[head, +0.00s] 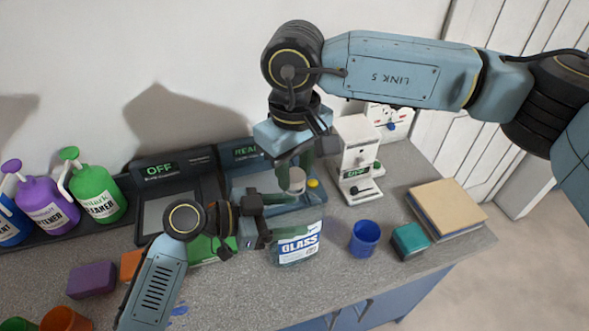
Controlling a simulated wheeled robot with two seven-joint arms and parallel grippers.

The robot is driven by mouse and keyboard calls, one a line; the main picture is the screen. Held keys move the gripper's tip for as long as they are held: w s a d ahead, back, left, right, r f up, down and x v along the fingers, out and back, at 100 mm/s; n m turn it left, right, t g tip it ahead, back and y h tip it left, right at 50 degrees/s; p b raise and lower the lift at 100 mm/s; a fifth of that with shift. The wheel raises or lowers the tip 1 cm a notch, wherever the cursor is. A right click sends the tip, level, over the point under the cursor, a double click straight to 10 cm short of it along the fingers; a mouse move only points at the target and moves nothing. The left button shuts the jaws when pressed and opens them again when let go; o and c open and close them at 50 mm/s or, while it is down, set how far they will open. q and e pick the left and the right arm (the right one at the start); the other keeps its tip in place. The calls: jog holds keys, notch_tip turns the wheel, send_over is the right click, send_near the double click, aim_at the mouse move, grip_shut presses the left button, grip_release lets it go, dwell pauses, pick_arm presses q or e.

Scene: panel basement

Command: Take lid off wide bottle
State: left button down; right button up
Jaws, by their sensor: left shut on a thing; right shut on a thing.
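The wide bottle (298,248), with a white and blue label reading GLASS, is at the middle of the counter. My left gripper (280,218) is shut on its upper part from the left and hides some of it. My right gripper (295,167) is above, pointing down and shut on a small whitish lid (297,183). The lid appears apart from the bottle, with a visible gap between them.
A blue cup (365,238) and a teal block (409,241) stand right of the bottle. A white machine (355,160) and a dark panel marked OFF (178,195) are behind. Purple (47,205) and green (96,192) bottles stand left. A book (447,207) lies at the right edge.

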aim_at(295, 175)
jog(key=shift+r, duration=0.75)
jog(key=shift+r, duration=2)
pick_arm(q)
jog(key=shift+c, duration=1.4)
grip_release()
jog(key=shift+a, duration=0.1)
